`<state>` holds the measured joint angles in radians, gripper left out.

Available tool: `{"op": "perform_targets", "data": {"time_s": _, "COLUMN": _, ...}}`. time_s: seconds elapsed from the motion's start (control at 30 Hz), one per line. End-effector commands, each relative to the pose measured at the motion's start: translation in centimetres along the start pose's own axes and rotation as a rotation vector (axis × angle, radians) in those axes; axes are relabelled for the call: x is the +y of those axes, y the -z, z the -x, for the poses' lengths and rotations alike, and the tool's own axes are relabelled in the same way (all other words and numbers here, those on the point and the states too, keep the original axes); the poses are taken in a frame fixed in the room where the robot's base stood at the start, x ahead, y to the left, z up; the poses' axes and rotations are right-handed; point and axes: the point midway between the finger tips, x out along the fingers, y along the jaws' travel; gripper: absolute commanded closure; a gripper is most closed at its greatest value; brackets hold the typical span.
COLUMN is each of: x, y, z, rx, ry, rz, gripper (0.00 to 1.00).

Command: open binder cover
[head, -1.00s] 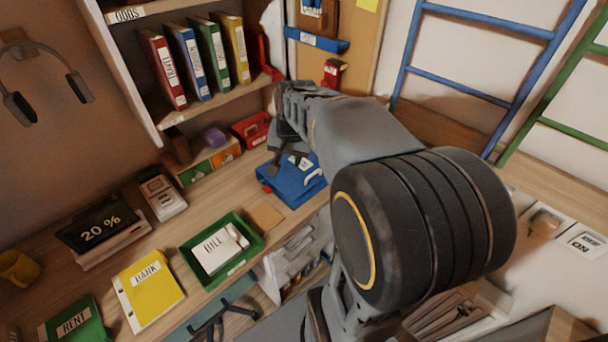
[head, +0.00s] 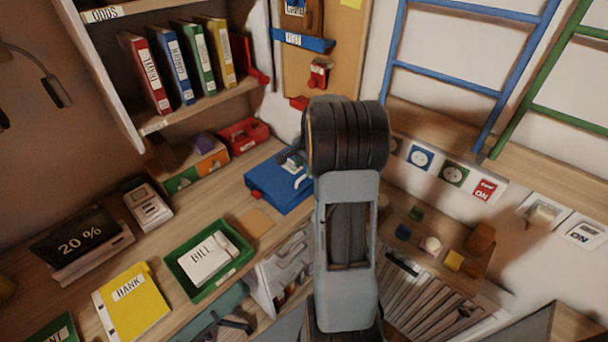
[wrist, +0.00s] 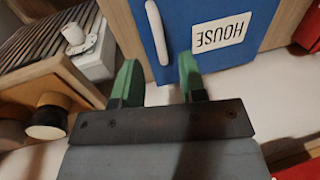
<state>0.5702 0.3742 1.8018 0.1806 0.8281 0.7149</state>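A blue binder (head: 272,190) with a white handle lies on the wooden desk in the head view, partly hidden behind my arm. In the wrist view a blue cover (wrist: 215,55) fills the top middle, with a white label reading HOUSE and a white curved handle (wrist: 157,32). My gripper (wrist: 160,72) has two green fingers spread apart with nothing between them. The fingertips are at the lower edge of the blue cover in the picture, just below the handle. I cannot tell whether they touch it. In the head view my gripper is mostly hidden behind my arm.
A green tray (head: 178,262) with a BILL pad and a yellow HANK folder (head: 134,302) lie left on the desk. Upright binders (head: 180,60) stand on the shelf above. A red caddy (head: 243,135) stands behind the blue binder. A wooden box (wrist: 50,80) is close left of my gripper.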

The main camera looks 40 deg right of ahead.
Motion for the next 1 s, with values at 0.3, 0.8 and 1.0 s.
{"op": "perform_targets", "data": {"time_s": 0.3, "x": 0.0, "y": -0.1, "z": -3.7, "rx": -0.001, "ry": -0.001, "rz": 0.001, "gripper": 0.62}}
{"op": "perform_targets", "data": {"time_s": 0.8, "x": 0.0, "y": -0.1, "z": -4.2, "rx": 0.000, "ry": 0.000, "rz": 0.002, "gripper": 0.68}}
{"op": "perform_targets", "data": {"time_s": 1.0, "x": 0.0, "y": -0.1, "z": -4.2, "rx": 0.000, "ry": 0.000, "rz": 0.002, "gripper": 0.87}}
